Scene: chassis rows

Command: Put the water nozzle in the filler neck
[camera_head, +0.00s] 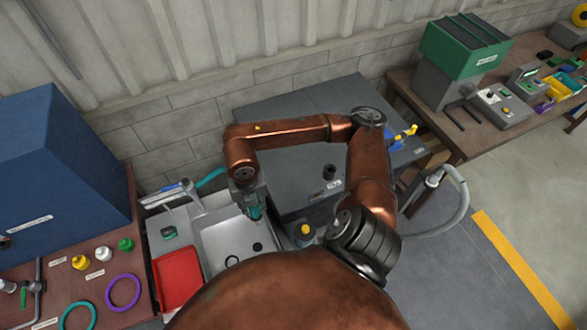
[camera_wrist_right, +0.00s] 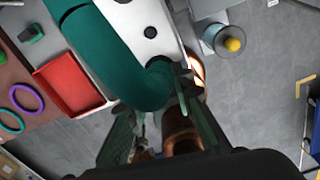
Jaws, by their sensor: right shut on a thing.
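My right gripper (camera_head: 250,205) points down over the white sink-like tray, shut on the teal water nozzle (camera_head: 256,213). In the right wrist view, the gripper's fingers (camera_wrist_right: 186,88) close around the end of a thick teal curved hose (camera_wrist_right: 130,65); the nozzle's tip is hidden there. A short black neck (camera_head: 330,172), which looks like the filler neck, stands on the grey chassis top, right of my gripper and apart from the nozzle. My left gripper is not in view.
The white tray (camera_head: 215,240) and a red tray (camera_head: 178,278) lie below and left of my right gripper. A yellow-topped post (camera_head: 305,231) stands in front of the grey chassis (camera_head: 285,120). A tall blue box (camera_head: 60,165) stands at left. A grey hose (camera_head: 462,205) hangs at right.

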